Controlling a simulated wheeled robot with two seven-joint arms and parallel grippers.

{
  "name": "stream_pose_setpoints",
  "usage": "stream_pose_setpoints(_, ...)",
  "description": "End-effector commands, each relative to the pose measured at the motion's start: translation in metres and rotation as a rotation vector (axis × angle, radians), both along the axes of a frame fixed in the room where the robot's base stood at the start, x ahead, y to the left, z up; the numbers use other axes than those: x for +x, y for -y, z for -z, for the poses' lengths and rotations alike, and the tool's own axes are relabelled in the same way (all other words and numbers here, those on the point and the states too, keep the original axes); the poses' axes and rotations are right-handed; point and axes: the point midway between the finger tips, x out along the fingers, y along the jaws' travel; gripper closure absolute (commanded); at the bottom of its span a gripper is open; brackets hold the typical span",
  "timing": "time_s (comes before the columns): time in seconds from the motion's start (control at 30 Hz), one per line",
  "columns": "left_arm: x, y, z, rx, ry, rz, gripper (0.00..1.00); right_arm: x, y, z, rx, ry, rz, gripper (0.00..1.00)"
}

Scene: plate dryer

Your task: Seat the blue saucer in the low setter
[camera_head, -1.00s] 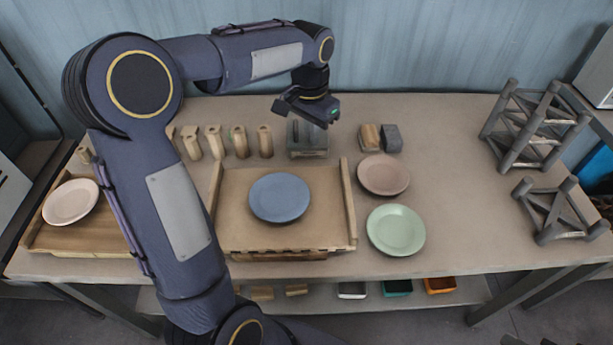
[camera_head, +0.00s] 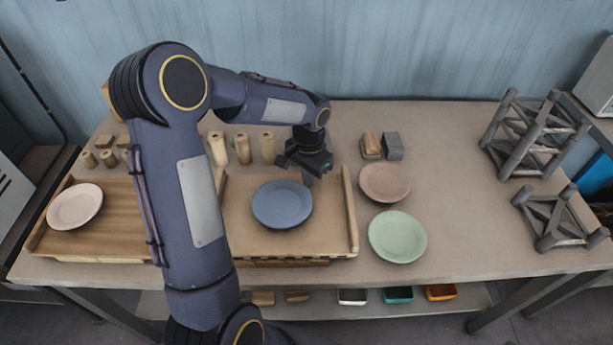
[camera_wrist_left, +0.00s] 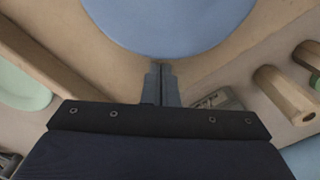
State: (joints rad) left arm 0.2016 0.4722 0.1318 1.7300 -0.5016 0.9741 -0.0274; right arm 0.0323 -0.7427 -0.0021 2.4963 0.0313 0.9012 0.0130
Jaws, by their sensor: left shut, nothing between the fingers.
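The blue saucer (camera_head: 282,204) lies flat on the light wooden tray (camera_head: 335,238) in the middle of the table. It also fills the top of the left wrist view (camera_wrist_left: 185,22). My left gripper (camera_head: 309,178) hangs just behind the saucer's far right edge. Its two narrow fingers (camera_wrist_left: 161,82) are together with nothing between them. Whether the fingertips touch the rim, I cannot tell. The low setter (camera_head: 553,220), a short grey frame, stands empty at the table's right. My right gripper is not in view.
A pink saucer (camera_head: 385,182) and a green saucer (camera_head: 397,237) lie right of the tray. A taller grey rack (camera_head: 532,135) stands behind the low setter. A pale saucer (camera_head: 75,206) lies on a left tray (camera_head: 115,240). The table between the green saucer and low setter is clear.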

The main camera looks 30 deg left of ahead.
Motion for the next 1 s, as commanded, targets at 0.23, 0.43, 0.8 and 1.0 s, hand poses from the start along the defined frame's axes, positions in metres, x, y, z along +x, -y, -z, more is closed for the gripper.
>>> stream_pose_setpoints(0.23,-0.008,-0.001,0.0,0.0,0.0,0.001,1.0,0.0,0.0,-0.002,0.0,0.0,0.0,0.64)
stream_pose_setpoints(0.43,-0.007,-0.001,0.0,0.0,0.0,0.001,1.0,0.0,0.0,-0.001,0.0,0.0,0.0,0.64)
stream_pose_setpoints(0.8,-0.043,-0.01,0.001,0.0,0.001,0.0,1.0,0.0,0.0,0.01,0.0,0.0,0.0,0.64)
stream_pose_setpoints(1.0,-0.047,-0.011,0.0,0.0,0.0,0.001,1.0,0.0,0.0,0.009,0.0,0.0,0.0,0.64)
